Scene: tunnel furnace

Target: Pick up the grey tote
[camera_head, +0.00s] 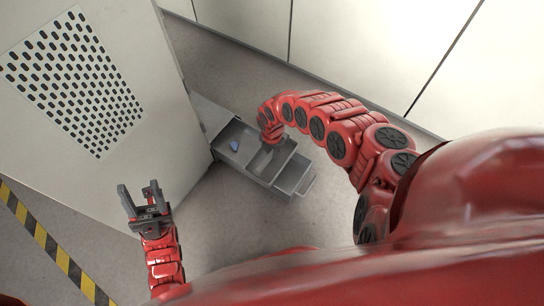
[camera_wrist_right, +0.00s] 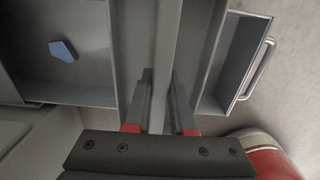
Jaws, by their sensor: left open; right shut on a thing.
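The grey tote (camera_head: 288,178) is a low open box with compartments beside the tall cabinet in the head view. A bar handle sticks out at its right end. My right gripper (camera_head: 272,143) reaches down onto its middle. In the right wrist view the right gripper's fingers (camera_wrist_right: 160,78) stand on either side of an upright wall of the tote (camera_wrist_right: 165,45), shut on it. The fingers hide part of that wall. My left gripper (camera_head: 139,191) is open and empty, in front of the cabinet, away from the tote.
A small blue piece (camera_head: 234,146) lies in the tote's left compartment; it also shows in the right wrist view (camera_wrist_right: 63,51). The tall grey cabinet (camera_head: 140,150) with a perforated panel stands left. White panels (camera_head: 360,40) close off the back. The floor (camera_head: 225,215) in front is clear.

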